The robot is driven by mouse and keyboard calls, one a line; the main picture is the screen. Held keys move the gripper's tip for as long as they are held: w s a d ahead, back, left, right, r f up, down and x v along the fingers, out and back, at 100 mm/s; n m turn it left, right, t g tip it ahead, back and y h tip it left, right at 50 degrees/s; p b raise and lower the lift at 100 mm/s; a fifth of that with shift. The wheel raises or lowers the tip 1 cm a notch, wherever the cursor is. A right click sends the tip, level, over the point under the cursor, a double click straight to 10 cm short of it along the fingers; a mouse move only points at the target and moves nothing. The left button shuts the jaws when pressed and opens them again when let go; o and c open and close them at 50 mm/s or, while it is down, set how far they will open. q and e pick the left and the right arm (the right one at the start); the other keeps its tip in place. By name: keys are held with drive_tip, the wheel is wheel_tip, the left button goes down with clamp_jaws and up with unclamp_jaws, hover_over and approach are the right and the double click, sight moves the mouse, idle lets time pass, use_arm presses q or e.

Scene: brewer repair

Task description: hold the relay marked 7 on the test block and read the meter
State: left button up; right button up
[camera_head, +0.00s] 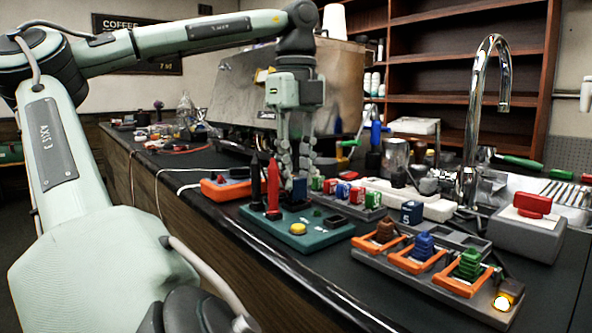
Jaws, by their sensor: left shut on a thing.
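My left gripper (296,180) reaches down from above onto the teal test block (313,240). It is shut on a small dark blue relay (299,190), which is mostly hidden between the fingers, at the block's back edge. I cannot read its number, nor tell if it touches the block. My right gripper is not in view.
A dark blue relay marked 5 (411,212) stands right of the block. Several coloured relays (343,191) stand in a row behind. A grey panel (399,266) with orange frames and a lit lamp (503,302) lies at front right. A tall tap (472,130) rises behind.

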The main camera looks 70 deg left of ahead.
use_arm(q)
drive_tip(key=shift+f+b, duration=0.6)
drive_tip(key=shift+b, duration=0.2)
idle(1.2)
idle(1.5)
drive_tip(key=o, duration=1.1)
wheel_tip(320, 180, up, 12)
drive_tip(key=shift+r, duration=0.1)
